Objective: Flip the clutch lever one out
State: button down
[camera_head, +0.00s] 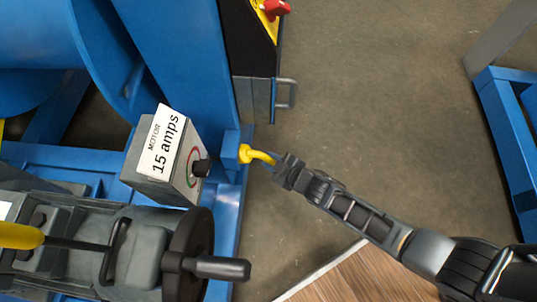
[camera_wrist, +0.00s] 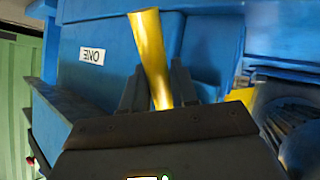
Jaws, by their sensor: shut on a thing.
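The clutch lever one (camera_head: 258,156) is a bent yellow handle that sticks out to the right from the blue machine frame in the head view. In the wrist view the yellow lever (camera_wrist: 150,50) rises between my fingers, near a white label reading ONE (camera_wrist: 92,56) on the blue panel. My gripper (camera_head: 277,162) is shut on the lever near its free end, and the fingers also show in the wrist view (camera_wrist: 157,95). The lower part of the lever is hidden behind the gripper body in the wrist view.
A grey motor box (camera_head: 160,165) with a "15 amps" label and black knob stands left of the lever. A black hand crank (camera_head: 215,267) is at lower left. A cabinet handle (camera_head: 286,93) and red switch (camera_head: 275,8) are above. Open floor (camera_head: 380,110) lies to the right.

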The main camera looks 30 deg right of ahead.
aim_at(275, 161)
jog(key=r+p, duration=0.1)
jog(key=r+g+h+p, duration=0.1)
jog(key=p, duration=0.1)
jog(key=r+n+g+h+p, duration=0.1)
jog(key=shift+s+d+r+p, duration=0.25)
jog(key=shift+d+p, duration=0.15)
jog(key=shift+s+r+n+g+h+p, duration=0.1)
jog(key=shift+r+n+g+h+p, duration=0.65)
jog(key=shift+p, duration=0.8)
jog(key=shift+r+g+h, duration=0.1)
jog(key=shift+g+h, duration=0.15)
jog(key=shift+h, duration=0.1)
jog(key=c, duration=1)
grip_release()
jog(key=shift+c, duration=0.2)
jog(key=shift+r, duration=0.1)
jog(key=d+p+v, duration=0.1)
jog(key=p+v, duration=0.2)
jog(key=v, duration=0.4)
jog(key=shift+s+a+r, duration=0.2)
jog(key=shift+s+a, duration=0.05)
jog(key=shift+a, duration=0.25)
